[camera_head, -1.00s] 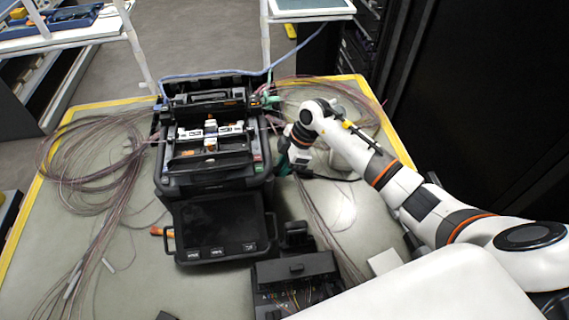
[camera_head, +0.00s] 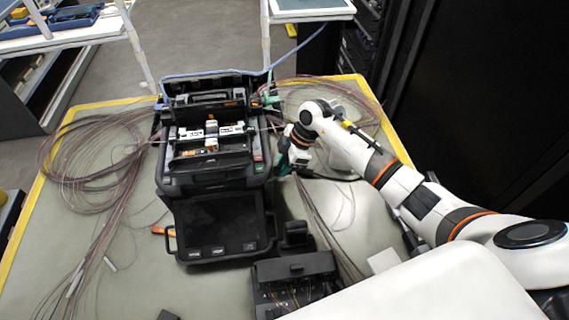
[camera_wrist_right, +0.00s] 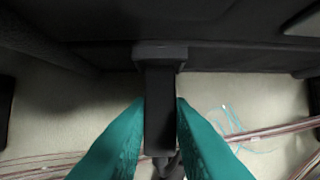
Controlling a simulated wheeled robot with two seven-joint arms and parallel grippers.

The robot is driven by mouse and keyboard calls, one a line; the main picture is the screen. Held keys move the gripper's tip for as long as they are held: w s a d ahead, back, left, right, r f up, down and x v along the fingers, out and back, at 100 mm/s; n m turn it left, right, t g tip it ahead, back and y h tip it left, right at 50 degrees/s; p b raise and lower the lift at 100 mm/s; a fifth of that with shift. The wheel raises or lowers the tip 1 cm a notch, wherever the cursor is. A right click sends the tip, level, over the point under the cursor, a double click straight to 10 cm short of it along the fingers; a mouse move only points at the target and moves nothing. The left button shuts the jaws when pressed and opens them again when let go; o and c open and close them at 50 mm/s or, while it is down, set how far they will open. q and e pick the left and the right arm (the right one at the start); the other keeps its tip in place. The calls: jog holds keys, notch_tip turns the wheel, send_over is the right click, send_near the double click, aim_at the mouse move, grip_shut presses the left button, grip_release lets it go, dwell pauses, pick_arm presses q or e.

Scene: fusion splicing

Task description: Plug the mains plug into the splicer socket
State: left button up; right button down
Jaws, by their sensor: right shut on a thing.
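The black splicer (camera_head: 213,172) stands open on the table, left of my right arm. My right gripper (camera_head: 283,167) is at its right side. In the right wrist view, the teal fingers of my right gripper (camera_wrist_right: 160,128) are shut on the black mains plug (camera_wrist_right: 160,95), one on each side. The plug's wider front end meets the splicer's dark side wall (camera_wrist_right: 230,55) in that view. The socket is hidden behind the plug, and I cannot tell how deep the plug sits. A black cable (camera_head: 328,178) trails right from the gripper. My left gripper is not in view.
Coiled fibres (camera_head: 85,150) lie left of the splicer, and more fibres (camera_head: 345,100) lie behind my right arm. A black box (camera_head: 295,275) stands at the front. A small white block (camera_head: 382,262) lies near my arm.

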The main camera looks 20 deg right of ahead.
jog(key=shift+w+a+p, duration=0.15)
jog(key=shift+a+p, duration=0.3)
jog(key=shift+a, duration=0.1)
dwell(1.0)
jog(key=c, duration=1.2)
grip_release()
jog(key=b+v, duration=0.1)
jog(key=v, duration=1.1)
